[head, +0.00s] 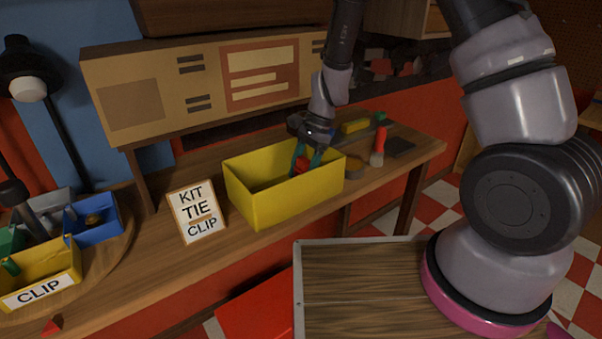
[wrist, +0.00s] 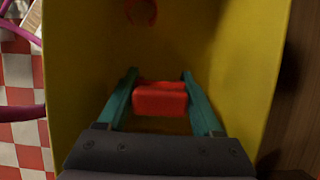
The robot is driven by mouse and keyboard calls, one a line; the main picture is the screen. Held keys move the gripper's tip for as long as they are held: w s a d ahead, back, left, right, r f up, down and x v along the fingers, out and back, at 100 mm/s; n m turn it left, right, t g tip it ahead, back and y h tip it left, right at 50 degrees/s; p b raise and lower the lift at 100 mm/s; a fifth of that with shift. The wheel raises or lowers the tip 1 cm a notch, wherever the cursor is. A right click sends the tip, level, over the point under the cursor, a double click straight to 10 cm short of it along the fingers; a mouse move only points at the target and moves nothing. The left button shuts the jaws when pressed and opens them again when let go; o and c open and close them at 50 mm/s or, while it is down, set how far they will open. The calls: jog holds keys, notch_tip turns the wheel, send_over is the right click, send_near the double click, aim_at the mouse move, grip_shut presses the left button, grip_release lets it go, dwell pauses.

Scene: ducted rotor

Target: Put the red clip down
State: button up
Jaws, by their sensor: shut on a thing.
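The red clip (wrist: 160,98) is a small red block between the teal fingers of my gripper (wrist: 160,76) in the wrist view. My gripper is shut on it. In the head view my gripper (head: 307,158) reaches down into the yellow bin (head: 292,203), and a bit of the red clip (head: 301,166) shows between the fingers. The bin's walls surround the clip in the wrist view. I cannot tell whether the clip touches the bin floor. A red ring-like thing (wrist: 141,11) lies in the bin, near the far end of the wrist view.
A card reading KIT, TIE, CLIP (head: 196,212) stands left of the bin. A yellow tray labelled CLIP (head: 42,277) and a blue tray (head: 94,226) stand at far left.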

jog(key=shift+f, duration=0.25)
jog(key=shift+f, duration=0.3)
jog(key=o, duration=1.4)
jog(key=shift+c, duration=0.2)
jog(key=w+d+r+n+t, duration=0.1)
jog(key=d+r, duration=0.3)
jog(key=r, duration=0.6)
jog(key=w+d+r+t, duration=0.1)
jog(key=d+r, duration=0.3)
jog(key=r, duration=0.6)
jog(key=s+d+r+n+t+h, duration=0.1)
jog(key=s+d+r+n+t, duration=0.5)
jog(key=s+d+r, duration=0.7)
notch_tip(320, 180, up, 4)
jog(key=shift+s+d+f+t+h, duration=0.1)
jog(key=shift+s+d+t+h, duration=0.15)
jog(key=shift+d+t, duration=0.55)
